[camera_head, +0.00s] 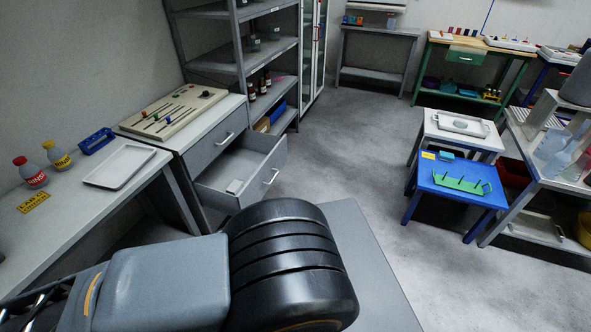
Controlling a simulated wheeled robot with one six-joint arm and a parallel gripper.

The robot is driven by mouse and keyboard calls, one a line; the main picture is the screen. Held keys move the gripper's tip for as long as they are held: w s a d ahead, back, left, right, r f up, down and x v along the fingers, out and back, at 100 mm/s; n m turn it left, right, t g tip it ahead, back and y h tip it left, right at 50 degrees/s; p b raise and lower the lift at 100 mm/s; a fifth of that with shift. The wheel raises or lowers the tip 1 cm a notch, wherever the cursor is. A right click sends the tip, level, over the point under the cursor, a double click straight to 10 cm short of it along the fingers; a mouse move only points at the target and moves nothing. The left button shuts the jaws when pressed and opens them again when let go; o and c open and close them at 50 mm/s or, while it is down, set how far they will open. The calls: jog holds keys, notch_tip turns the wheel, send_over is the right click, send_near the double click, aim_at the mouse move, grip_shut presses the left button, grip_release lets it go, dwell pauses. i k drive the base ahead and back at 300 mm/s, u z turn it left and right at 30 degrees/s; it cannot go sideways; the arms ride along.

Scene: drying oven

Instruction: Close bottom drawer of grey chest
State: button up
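The grey chest (184,147) stands at the left, next to the tall shelf. Its top drawer (216,139) is shut. Its bottom drawer (268,180) is pulled well out to the right, with a bar handle on its front. The near part of the drawer and the lower chest are partly hidden by my own dark arm link in the foreground. My gripper is not in view.
A bench (60,220) with two bottles, a blue rack and a white tray stands left of the chest. Open grey floor (345,150) lies right of the drawer. A blue table (460,188) stands farther right.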

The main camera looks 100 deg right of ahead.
aim_at(256, 159)
jog(key=k, duration=0.25)
jog(key=z, duration=3.25)
jog(key=i, duration=0.5)
jog(key=u, duration=0.1)
jog(key=k, duration=0.6)
jog(key=u, duration=0.65)
jog(key=i, duration=1.5)
jog(key=z, duration=0.7)
